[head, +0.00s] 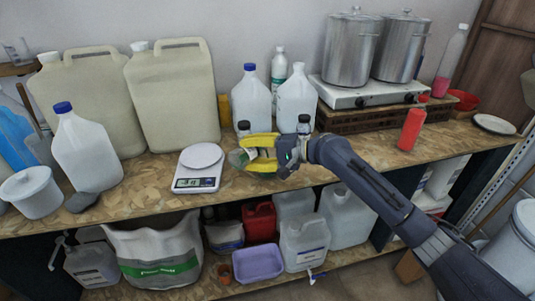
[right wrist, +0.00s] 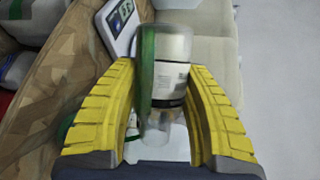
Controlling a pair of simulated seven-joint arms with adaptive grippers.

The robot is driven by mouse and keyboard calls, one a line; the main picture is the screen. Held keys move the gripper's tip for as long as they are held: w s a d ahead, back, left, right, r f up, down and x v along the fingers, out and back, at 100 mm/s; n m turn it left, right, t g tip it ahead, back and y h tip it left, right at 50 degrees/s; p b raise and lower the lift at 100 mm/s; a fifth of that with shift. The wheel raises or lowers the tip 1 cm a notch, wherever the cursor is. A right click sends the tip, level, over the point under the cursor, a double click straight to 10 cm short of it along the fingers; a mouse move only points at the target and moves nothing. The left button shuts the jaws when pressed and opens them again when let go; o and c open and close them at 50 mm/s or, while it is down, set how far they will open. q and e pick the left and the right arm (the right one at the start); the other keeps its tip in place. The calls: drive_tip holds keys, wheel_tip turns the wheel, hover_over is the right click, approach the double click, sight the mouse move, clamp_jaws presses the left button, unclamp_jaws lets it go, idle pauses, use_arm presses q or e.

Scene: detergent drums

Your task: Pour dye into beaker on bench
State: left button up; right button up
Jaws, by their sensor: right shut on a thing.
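My right gripper (head: 250,152) reaches in over the bench from the right, yellow fingers level. It also shows in the right wrist view (right wrist: 165,90). It is shut on a small clear bottle with a white label (right wrist: 172,75) and a dark band. A green-edged thing (right wrist: 146,70) sits against the bottle's left side in the wrist view. In the head view a clear, greenish vessel (head: 237,158) shows at the fingertips, right of the scale; I cannot tell whether it is the beaker. The fingers hide part of it. My left gripper is out of view.
A white scale (head: 198,168) stands just left of the gripper. White jugs (head: 251,95) and large beige canisters (head: 172,97) line the wall. A red bottle (head: 411,129) stands at right. Some bench front between is clear.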

drive_tip(key=shift+w+d+r+m+y, duration=0.1)
drive_tip(key=shift+r+m+y, duration=0.2)
drive_tip(key=shift+m, duration=0.1)
idle(0.7)
